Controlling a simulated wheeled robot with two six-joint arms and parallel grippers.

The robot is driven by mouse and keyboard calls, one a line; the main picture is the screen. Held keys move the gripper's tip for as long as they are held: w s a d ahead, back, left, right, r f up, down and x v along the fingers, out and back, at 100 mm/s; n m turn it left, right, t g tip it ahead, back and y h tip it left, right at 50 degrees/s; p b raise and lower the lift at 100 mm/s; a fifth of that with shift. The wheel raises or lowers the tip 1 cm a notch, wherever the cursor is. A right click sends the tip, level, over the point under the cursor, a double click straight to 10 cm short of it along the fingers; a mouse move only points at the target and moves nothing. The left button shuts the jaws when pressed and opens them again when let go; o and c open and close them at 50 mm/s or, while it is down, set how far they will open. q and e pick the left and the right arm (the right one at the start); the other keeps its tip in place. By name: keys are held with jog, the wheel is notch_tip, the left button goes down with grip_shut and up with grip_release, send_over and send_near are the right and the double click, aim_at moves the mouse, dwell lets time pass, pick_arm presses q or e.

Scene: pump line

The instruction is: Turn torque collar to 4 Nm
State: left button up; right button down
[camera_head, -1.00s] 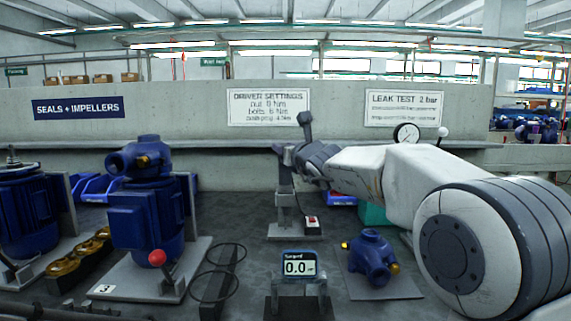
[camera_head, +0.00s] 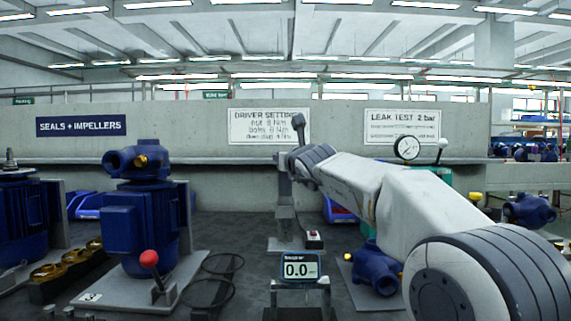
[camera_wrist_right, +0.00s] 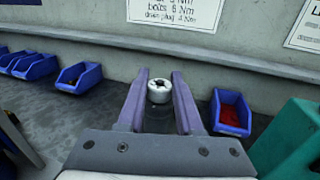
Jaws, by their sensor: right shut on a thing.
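The driver stand (camera_head: 284,205) is a grey upright post at the middle of the bench. My right gripper (camera_wrist_right: 159,100) is at its top, and in the right wrist view its two fingers stand on either side of a pale round piece with a dark centre, which looks like the torque collar (camera_wrist_right: 159,91). The fingers are shut on it. No setting marks are legible on the collar. A small display (camera_head: 299,268) in front reads 0.0. The wall sign (camera_head: 270,126) lists driver settings; its lowest line looks like drain plug 4 Nm. My left gripper is out of view.
A blue pump (camera_head: 140,215) on a plate with a red-knobbed lever (camera_head: 149,259) stands left. A small blue housing (camera_head: 374,268) is partly behind my right arm. Blue bins (camera_wrist_right: 78,78) line the wall; another bin (camera_wrist_right: 231,113) holds red parts. A teal box (camera_wrist_right: 288,140) stands right.

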jog(key=c, duration=0.6)
grip_release()
jog(key=shift+o, duration=0.2)
jog(key=shift+s+d, duration=0.1)
jog(key=shift+s, duration=0.4)
jog(key=b+v, duration=0.2)
jog(key=v, duration=0.7)
jog(key=shift+s, duration=0.25)
jog(key=shift+d, duration=0.1)
